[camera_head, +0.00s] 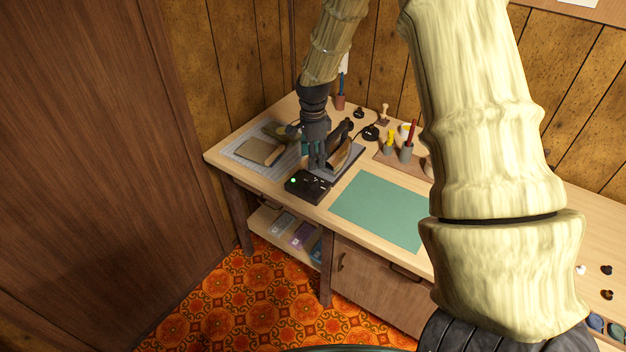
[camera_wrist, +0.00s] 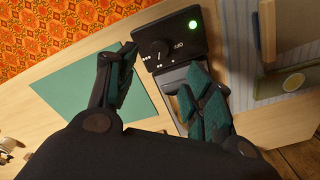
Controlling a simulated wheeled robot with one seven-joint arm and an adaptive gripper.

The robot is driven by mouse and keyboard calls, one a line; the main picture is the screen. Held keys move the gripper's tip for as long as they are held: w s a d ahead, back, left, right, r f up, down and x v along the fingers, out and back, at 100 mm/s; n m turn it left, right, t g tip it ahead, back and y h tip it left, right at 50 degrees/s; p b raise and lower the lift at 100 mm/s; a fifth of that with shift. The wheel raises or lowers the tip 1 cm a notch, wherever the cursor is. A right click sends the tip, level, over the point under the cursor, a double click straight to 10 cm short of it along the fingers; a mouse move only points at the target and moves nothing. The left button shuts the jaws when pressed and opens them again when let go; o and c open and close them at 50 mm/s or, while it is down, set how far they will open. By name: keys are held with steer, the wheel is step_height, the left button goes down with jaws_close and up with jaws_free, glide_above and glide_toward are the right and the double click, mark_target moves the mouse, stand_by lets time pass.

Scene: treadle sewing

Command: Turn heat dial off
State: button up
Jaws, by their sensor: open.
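The heat dial (camera_wrist: 157,51) is a round black knob on a black control box (camera_wrist: 180,30). In the head view my gripper (camera_head: 316,160) hangs just behind the box. The dial's exact setting is too small to read.
A dark iron (camera_head: 342,135) stands close beside my gripper on a grey pad. A green mat (camera_head: 380,210) lies to the right. Cups with tools (camera_head: 406,152) stand at the back.

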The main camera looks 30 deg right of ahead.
mark_target(313, 181)
steer(key=shift+f+p, duration=1.2)
steer(key=shift+f, duration=3.95)
steer(key=c, duration=1)
